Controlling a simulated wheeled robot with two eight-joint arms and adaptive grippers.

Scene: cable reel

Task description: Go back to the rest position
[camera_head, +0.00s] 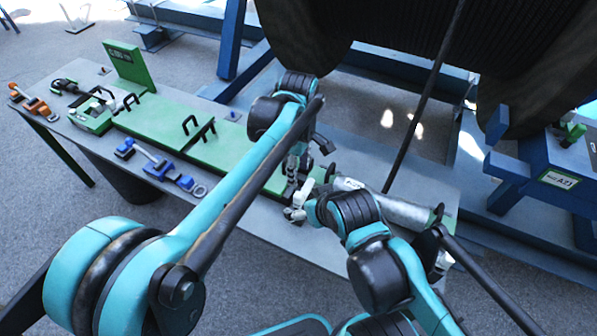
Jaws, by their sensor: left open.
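My left arm comes in from the lower left, bends near the top middle and drops toward the table. My left gripper (293,192) is dark and small, low over the table's middle, partly hidden by my own arm. It is open, and I see nothing held in it. My right arm comes up from the lower right, its teal and black joints bent beside the left gripper. The fingers of my right gripper cannot be made out clearly. A pale grey cylinder (395,210) lies on the table just right of my right arm.
The long grey table (75,130) bears a green board (165,122), orange tool (33,103), green-grey tool (92,117) and blue tools (160,167). A large dark reel (385,35) on blue supports (232,40) stands behind. Grey floor (45,200) is clear at left.

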